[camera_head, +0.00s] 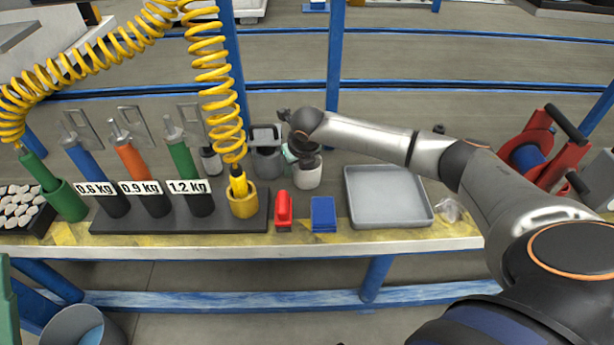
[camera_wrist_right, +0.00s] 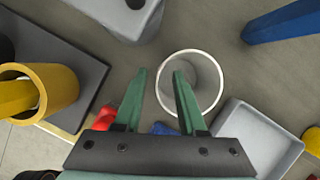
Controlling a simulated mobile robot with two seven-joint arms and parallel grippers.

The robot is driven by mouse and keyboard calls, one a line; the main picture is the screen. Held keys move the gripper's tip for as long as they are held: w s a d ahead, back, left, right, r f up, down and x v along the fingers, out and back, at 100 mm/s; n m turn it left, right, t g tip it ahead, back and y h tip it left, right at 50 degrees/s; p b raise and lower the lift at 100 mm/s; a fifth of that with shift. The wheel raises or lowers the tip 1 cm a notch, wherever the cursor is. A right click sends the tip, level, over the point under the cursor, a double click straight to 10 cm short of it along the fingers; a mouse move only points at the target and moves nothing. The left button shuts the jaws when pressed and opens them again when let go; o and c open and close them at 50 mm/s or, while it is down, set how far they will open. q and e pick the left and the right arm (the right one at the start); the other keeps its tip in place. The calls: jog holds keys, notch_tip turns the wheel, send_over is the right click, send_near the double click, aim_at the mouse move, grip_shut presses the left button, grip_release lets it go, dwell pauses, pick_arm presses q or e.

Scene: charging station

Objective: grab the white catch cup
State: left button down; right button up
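The white catch cup (camera_head: 308,177) stands on the bench in the head view, between the weighing rack and the grey tray. In the right wrist view its round white rim (camera_wrist_right: 218,95) is seen from above, and it looks empty. My right gripper (camera_head: 302,158) is over the cup in the head view, its arm reaching in from the right and partly hiding the cup. In the right wrist view the green fingers of my right gripper (camera_wrist_right: 159,73) are apart with nothing between them.
A grey tray (camera_head: 388,217) lies right of the cup. A red object (camera_head: 284,212) and a blue object (camera_head: 323,214) lie in front. The dark rack (camera_head: 100,226) with colored tools and a yellow holder (camera_head: 242,207) stands left. A grey container (camera_head: 267,163) is close behind-left.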

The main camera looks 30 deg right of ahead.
jog(key=shift+f, duration=0.1)
grip_shut()
dwell(0.3)
dwell(1.1)
